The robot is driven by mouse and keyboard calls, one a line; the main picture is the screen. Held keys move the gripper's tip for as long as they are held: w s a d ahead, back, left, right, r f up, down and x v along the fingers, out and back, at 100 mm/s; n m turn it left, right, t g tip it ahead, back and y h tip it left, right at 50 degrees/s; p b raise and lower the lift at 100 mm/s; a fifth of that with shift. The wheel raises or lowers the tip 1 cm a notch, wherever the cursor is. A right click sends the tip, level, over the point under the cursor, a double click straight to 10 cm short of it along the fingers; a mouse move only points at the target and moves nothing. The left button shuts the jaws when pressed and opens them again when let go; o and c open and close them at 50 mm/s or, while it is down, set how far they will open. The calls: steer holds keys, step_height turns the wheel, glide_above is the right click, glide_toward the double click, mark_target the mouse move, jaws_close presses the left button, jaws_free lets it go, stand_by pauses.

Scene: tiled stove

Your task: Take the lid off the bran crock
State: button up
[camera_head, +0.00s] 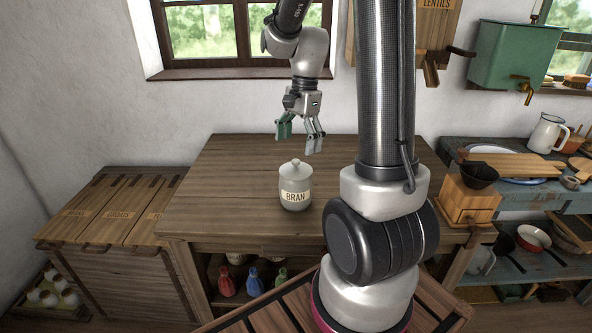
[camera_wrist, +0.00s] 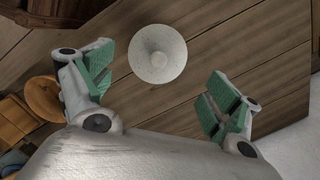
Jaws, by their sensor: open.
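The bran crock (camera_head: 296,196) is a pale grey jar with a "BRAN" label, standing upright on the wooden table. Its white lid (camera_head: 295,168) with a round knob sits on top. In the wrist view the lid (camera_wrist: 158,53) shows from above as a pale disc with its knob in the middle, and it hides the crock body. My gripper (camera_head: 302,138) is open and empty, above and apart from the lid. In the wrist view its green-padded fingers (camera_wrist: 156,93) are spread wide, with the lid beyond the gap between them.
The wooden table (camera_head: 215,190) is bare around the crock. A coffee grinder (camera_head: 468,200) stands at the table's right end. Wooden bins (camera_head: 110,210) stand to the left. A window (camera_head: 235,40) is behind. A blue bench (camera_head: 450,150) with dishes is at right.

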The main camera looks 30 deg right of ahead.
mark_target(296, 160)
steer(key=f, duration=0.4)
steer(key=a+f, duration=0.1)
steer(key=f, duration=0.1)
steer(key=shift+s, duration=0.25)
steer(key=c, duration=1.3)
